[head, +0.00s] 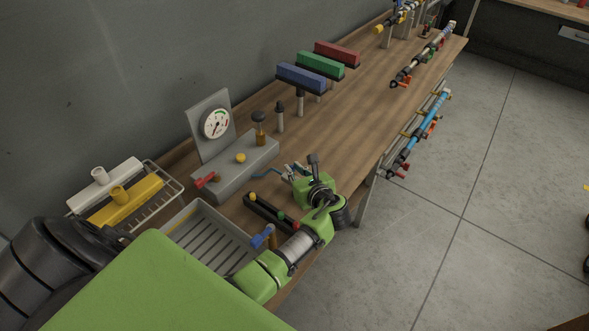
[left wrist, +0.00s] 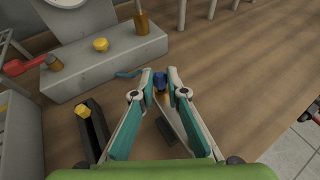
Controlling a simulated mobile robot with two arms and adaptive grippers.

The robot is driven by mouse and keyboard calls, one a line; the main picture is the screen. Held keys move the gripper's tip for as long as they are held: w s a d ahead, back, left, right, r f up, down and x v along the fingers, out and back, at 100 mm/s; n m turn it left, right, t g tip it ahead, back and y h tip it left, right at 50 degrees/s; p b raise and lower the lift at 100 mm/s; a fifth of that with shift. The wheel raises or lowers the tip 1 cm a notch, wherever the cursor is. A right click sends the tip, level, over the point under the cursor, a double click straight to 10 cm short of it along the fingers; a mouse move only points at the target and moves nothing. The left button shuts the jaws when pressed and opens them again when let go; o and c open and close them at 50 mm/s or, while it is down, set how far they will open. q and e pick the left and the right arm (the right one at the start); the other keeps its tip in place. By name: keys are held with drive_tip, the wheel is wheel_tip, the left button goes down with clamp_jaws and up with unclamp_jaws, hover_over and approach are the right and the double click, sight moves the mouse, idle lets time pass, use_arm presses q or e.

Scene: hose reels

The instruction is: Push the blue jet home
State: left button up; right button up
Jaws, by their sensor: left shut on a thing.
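My left gripper (head: 289,171) is over the near part of the workbench, just right of the grey block with the gauge. In the left wrist view its teal fingers (left wrist: 160,84) are closed on a small blue jet (left wrist: 159,80), with a brass-coloured part below it. The lower end of the jet is hidden, so I cannot tell whether it sits in anything. A black rack (head: 266,209) beside the gripper holds yellow (head: 252,197), green (head: 281,216) and red (head: 295,225) pieces. My right gripper is not in view.
The gauge block (head: 236,169) carries a red lever and knobs. A slatted grey tray (head: 212,241) and a blue-handled brass fitting (head: 263,237) are at the near end. The bench's middle is mostly clear.

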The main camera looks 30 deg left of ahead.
use_arm(q)
drive_tip(key=shift+f, duration=0.5)
drive_tip(key=o, duration=0.9)
drive_tip(key=v, duration=1.2)
